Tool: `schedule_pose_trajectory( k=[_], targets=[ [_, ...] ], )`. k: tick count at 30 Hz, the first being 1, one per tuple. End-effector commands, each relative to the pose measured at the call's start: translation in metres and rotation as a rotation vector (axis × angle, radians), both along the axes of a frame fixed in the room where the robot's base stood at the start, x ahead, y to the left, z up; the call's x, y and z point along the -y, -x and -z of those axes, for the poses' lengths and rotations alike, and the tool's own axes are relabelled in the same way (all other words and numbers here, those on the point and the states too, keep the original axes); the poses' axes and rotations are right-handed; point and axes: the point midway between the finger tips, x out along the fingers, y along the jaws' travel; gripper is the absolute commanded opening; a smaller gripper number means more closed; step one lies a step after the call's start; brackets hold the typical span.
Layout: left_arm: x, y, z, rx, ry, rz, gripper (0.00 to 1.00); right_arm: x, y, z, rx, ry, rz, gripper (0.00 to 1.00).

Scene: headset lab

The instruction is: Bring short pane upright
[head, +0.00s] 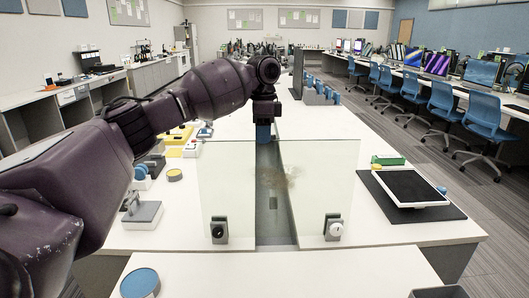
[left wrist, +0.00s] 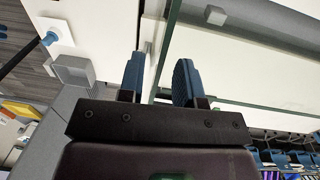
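A clear glass pane (head: 235,185) stands upright across a grey channel at the middle of the table, with a brownish smudge on it. Grey clamps hold its lower edge, one at left (head: 219,232) and one at right (head: 333,229). I cannot tell whether this is the short pane. My left gripper (head: 263,133) points down at the pane's top edge, near its middle. In the left wrist view its two blue fingers (left wrist: 160,82) are apart, and a glass edge (left wrist: 166,45) appears to run between them. Contact cannot be made out. My right gripper is out of view.
A grey stand (head: 142,213) and a blue-topped round item (head: 140,283) are at left. The front white table strip (head: 290,272) is mostly clear.

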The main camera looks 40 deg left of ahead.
Motion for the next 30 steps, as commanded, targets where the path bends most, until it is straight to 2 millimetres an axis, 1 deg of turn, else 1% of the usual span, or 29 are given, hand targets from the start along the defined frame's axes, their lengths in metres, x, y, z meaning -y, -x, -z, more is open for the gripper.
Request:
schedule_pose_trajectory(
  k=[1,3,9,14,22,23,28,29,30],
  targets=[
    [0.0,0.0,0.013,-0.004,-0.002,0.0,0.32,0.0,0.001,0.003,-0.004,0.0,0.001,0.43],
    [0.0,0.001,0.023,-0.005,-0.002,0.0,0.32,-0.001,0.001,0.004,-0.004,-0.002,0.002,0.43],
    [0.001,0.002,0.044,-0.001,-0.001,-0.001,0.32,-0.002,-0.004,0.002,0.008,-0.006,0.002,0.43],
    [0.002,0.003,0.05,0.0,0.0,-0.001,0.32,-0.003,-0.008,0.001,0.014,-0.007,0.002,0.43],
    [0.002,0.003,0.05,0.001,0.0,-0.001,0.32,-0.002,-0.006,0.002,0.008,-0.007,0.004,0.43],
    [0.002,0.003,0.05,0.002,0.0,-0.001,0.29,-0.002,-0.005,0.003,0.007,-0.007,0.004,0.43],
    [0.002,0.003,0.05,0.002,0.0,-0.001,0.03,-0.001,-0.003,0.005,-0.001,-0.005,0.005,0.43],
    [0.002,0.003,0.05,0.002,0.0,-0.001,0.0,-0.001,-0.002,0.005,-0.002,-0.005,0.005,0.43],
    [0.002,0.003,0.05,0.002,0.0,-0.001,0.0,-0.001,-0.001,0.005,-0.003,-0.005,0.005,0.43]
  ],
)
